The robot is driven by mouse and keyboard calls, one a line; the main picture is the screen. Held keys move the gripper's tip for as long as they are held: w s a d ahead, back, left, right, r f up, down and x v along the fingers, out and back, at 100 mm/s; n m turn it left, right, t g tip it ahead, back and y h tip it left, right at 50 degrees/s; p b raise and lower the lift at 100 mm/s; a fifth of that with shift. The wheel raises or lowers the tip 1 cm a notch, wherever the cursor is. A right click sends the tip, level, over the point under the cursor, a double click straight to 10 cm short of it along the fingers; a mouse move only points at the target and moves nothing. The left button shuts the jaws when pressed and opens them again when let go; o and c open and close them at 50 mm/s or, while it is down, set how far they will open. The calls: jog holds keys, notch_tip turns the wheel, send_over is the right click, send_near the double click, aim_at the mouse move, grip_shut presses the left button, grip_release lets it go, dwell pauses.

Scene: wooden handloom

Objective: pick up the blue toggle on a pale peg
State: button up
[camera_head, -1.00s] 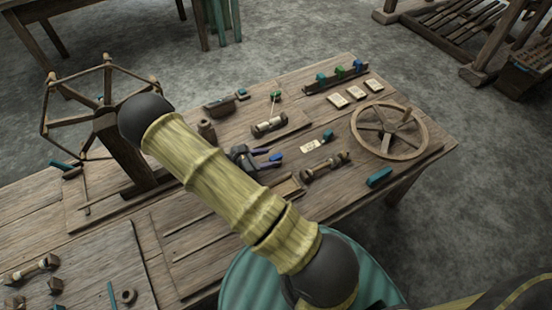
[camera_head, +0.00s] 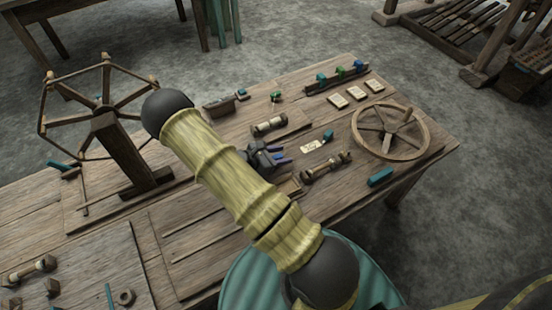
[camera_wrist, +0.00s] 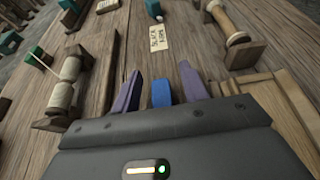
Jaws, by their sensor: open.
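The blue toggle (camera_wrist: 161,93) stands between the two purple fingers of my gripper (camera_wrist: 160,88) in the wrist view. A pale peg under it cannot be made out. My gripper is open, with a narrow gap visible on each side of the toggle. In the head view my gripper (camera_head: 276,153) is low over the middle of the bench, and the toggle shows as a small blue patch (camera_head: 279,160) by the fingers. Whether the fingers touch it I cannot tell.
A wooden spool (camera_head: 326,168) and a paper label (camera_head: 313,146) lie close to the right. A pale bobbin (camera_head: 269,125) and a green toggle (camera_head: 276,95) are farther back. A rack (camera_head: 336,78) of coloured toggles and a wooden wheel (camera_head: 390,130) stand at the right.

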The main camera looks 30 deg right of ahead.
aim_at(280, 155)
dwell(0.4)
grip_shut()
notch_tip(280, 155, up, 10)
jog(key=shift+r+p, duration=0.1)
jog(key=shift+p, duration=0.9)
jog(key=a+n+t+y, duration=0.2)
jog(key=a+n+t, duration=0.5)
jog(key=a, duration=0.8)
jog(key=shift+f+t+y, duration=0.4)
